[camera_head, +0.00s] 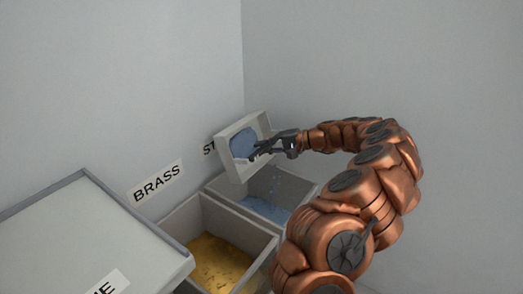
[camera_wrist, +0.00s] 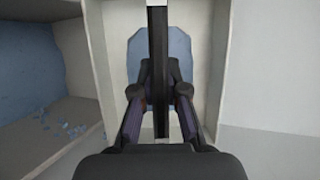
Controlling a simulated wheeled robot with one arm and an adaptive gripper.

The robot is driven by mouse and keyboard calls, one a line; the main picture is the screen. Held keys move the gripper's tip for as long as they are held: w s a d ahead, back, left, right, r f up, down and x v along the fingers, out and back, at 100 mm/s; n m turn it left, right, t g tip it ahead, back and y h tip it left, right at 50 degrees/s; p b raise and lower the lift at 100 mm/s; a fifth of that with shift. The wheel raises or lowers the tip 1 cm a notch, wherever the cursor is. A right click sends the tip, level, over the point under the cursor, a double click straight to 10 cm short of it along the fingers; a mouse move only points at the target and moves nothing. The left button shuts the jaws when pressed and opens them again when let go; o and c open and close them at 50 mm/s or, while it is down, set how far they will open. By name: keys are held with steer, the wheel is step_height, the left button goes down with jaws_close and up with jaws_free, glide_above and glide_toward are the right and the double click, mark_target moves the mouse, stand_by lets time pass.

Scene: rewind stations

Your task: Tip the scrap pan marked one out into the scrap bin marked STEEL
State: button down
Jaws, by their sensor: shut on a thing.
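The scrap pan (camera_head: 226,158) is a pale box, tipped steeply on its side above the grey scrap bin (camera_head: 305,191) behind the brass one. Blue scrap (camera_head: 244,142) still shows inside the pan, and small blue bits are falling below it. Blue scrap also lies in the bin (camera_head: 264,208). My gripper (camera_head: 254,154) is shut on the pan at its near side. The wrist view shows the pan's wall (camera_wrist: 208,60) and my fingers (camera_wrist: 160,92) on a dark bar across it. The wall label behind the pan shows only "ST"; the pan's own mark is not visible.
A bin with yellow scrap (camera_head: 220,262) stands in front, under the wall label BRASS (camera_head: 156,182). A grey-rimmed table (camera_head: 80,235) with a partly seen label fills the lower left. Walls close in behind the bins; space at the right is open.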

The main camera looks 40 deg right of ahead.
steer(key=f+b, duration=0.1)
steer(key=b, duration=0.1)
steer(key=s+t+b, duration=0.1)
steer(key=b, duration=0.1)
steer(key=f+y+b, duration=0.1)
steer(key=b, duration=0.1)
steer(key=shift+s+d+f+n+t, duration=0.3)
steer(key=shift+f, duration=0.05)
steer(key=shift+s+b, duration=0.2)
steer(key=shift+b, duration=0.5)
